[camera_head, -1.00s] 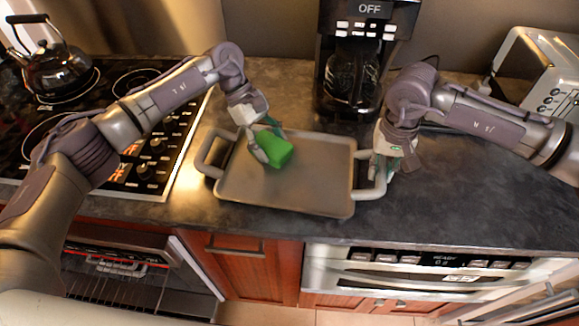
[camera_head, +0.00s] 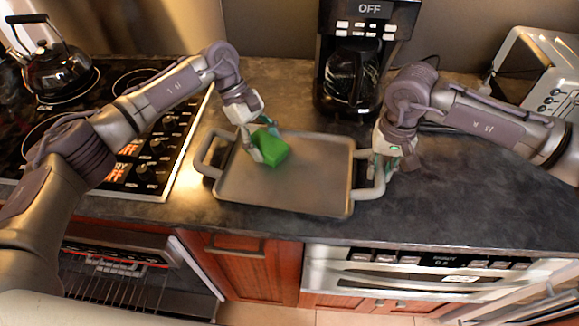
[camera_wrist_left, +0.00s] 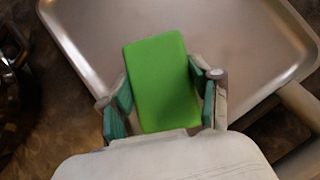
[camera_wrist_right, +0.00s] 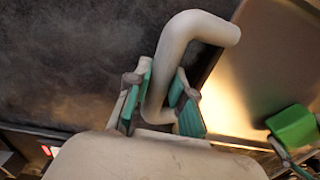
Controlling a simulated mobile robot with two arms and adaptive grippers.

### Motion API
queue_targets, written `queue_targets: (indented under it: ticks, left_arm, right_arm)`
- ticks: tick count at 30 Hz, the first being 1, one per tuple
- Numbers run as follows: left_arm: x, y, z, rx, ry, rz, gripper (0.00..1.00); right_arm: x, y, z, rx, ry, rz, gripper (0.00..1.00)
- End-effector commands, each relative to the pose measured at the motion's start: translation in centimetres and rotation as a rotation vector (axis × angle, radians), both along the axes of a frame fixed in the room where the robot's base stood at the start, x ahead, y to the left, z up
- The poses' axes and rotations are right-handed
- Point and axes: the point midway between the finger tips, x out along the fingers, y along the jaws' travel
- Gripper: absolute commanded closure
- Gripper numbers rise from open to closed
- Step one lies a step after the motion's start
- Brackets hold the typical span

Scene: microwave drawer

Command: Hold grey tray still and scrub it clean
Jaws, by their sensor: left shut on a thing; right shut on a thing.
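The grey tray (camera_head: 300,190) lies flat on the dark counter, with a looped handle at each side. My left gripper (camera_head: 262,148) is shut on a green sponge (camera_head: 272,150) over the upper left part of the tray. The sponge (camera_wrist_left: 162,80) sits between both fingers in the left wrist view; whether its underside touches the tray is hidden. My right gripper (camera_head: 384,164) is shut around the tray's right handle (camera_head: 372,190). In the right wrist view the handle (camera_wrist_right: 178,60) passes between the fingers.
A coffee maker (camera_head: 356,70) stands behind the tray. A stove (camera_head: 120,140) with a kettle (camera_head: 56,68) is at the left, and a toaster (camera_head: 540,75) is at the back right. The counter at the right (camera_head: 470,200) is clear.

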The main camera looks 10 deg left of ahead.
Motion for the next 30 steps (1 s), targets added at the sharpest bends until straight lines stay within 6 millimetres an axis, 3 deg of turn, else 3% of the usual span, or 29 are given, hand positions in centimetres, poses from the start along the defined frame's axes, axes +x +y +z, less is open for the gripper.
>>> queue_targets:
  ticks: [8, 25, 30]
  left_arm:
    - [0.1, 1.8, -0.4, 0.008, 0.003, 0.004, 1.00]
    - [0.1, 1.7, 0.6, 0.007, 0.003, 0.002, 1.00]
    - [-0.3, 0.9, 0.7, 0.004, 0.002, 0.000, 1.00]
  right_arm:
    - [0.0, -0.2, 0.0, -0.005, 0.001, -0.002, 1.00]
    - [0.0, -0.3, -0.1, -0.007, 0.003, -0.003, 1.00]
    - [0.0, -0.2, -0.1, -0.006, 0.002, -0.003, 1.00]
